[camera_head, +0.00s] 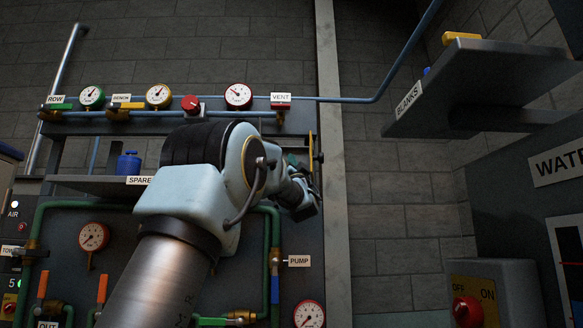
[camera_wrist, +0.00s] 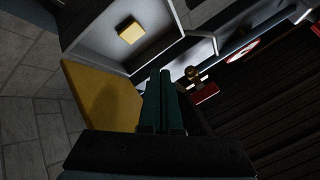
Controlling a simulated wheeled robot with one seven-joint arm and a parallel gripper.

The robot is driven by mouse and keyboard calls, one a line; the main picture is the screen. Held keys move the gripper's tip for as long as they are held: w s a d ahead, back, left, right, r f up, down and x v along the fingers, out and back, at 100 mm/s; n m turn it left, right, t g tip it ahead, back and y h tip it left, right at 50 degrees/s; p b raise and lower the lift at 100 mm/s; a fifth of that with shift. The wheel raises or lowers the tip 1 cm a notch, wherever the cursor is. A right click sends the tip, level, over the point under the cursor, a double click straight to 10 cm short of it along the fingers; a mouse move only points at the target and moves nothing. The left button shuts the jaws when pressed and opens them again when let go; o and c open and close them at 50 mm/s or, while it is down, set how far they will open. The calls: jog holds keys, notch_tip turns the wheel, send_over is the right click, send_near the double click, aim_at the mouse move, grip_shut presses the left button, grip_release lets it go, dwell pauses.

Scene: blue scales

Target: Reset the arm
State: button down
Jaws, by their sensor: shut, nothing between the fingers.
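My arm rises from the bottom of the head view and bends to the right in front of the pipe panel. My gripper (camera_head: 303,208) is at the arm's far end, in front of the panel's right edge, small and dark in this view. In the wrist view my gripper (camera_wrist: 164,75) shows as two dark green fingers side by side, shut with nothing between them. A yellow panel (camera_wrist: 100,97) lies left of the fingers in that view, and a small yellow block (camera_wrist: 131,32) sits in a pale recess beyond them.
Gauges such as the VENT-side one (camera_head: 239,96), a red valve (camera_head: 190,104) and green pipes (camera_head: 276,225) cover the panel around my arm. A SPARE shelf (camera_head: 85,184) holds a blue weight (camera_head: 129,164). A BLANKS shelf (camera_head: 480,88) juts out at upper right. A switch box (camera_head: 505,280) stands lower right.

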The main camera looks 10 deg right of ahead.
jog(key=w+a+f+g+h, duration=0.1)
jog(key=a+f+g, duration=0.2)
jog(key=f, duration=0.6)
jog(key=w+a+f+g, duration=0.2)
jog(key=f+g, duration=0.2)
jog(key=f, duration=0.5)
jog(key=w+a+f+g+h, duration=0.1)
jog(key=a+f+g, duration=0.2)
jog(key=f, duration=0.6)
jog(key=s+a+f+n+g+y, duration=0.1)
jog(key=s+a+f+g, duration=0.3)
jog(key=f, duration=0.6)
jog(key=s+a+f+n+g+y, duration=0.15)
jog(key=s+a+f, duration=0.35)
jog(key=f, duration=0.5)
jog(key=s+a+f+n+g, duration=0.1)
jog(key=s+a+f+g, duration=0.2)
jog(key=s+f, duration=0.2)
jog(key=s+a+f+n+g+y, duration=0.1)
jog(key=s+f, duration=0.5)
jog(key=s, duration=0.6)
jog(key=s+a+f+n+g, duration=0.2)
jog(key=s+a+f+g, duration=0.3)
jog(key=s, duration=0.3)
jog(key=shift+s+f+n+g+y, duration=0.3)
jog(key=shift+f+n+g+y, duration=0.05)
jog(key=shift+g, duration=0.1)
